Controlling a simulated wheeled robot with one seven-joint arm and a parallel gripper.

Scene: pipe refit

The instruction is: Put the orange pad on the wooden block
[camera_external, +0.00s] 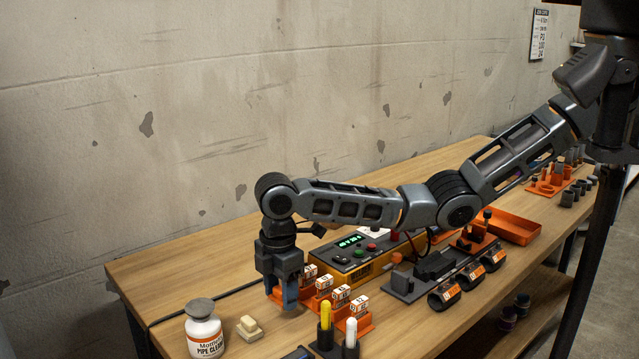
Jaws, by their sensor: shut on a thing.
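My gripper (283,301) points straight down over the left part of the workbench, with blue fingertips. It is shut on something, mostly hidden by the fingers. A bit of orange shows beside the fingertips, apparently the orange pad (273,294), though the orange holders close behind make its outline hard to tell. A small pale beige block (250,327), which looks like the wooden block, sits on the bench to the left of and nearer the camera than my gripper. The gripper is apart from it.
A white pipe cleaner bottle (205,337) stands left of the block. Orange holders with white labelled tags (341,294) stand right of my gripper. A yellow and a white marker (326,315) stand in front. A control box (355,250) lies behind. The bench's left back is clear.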

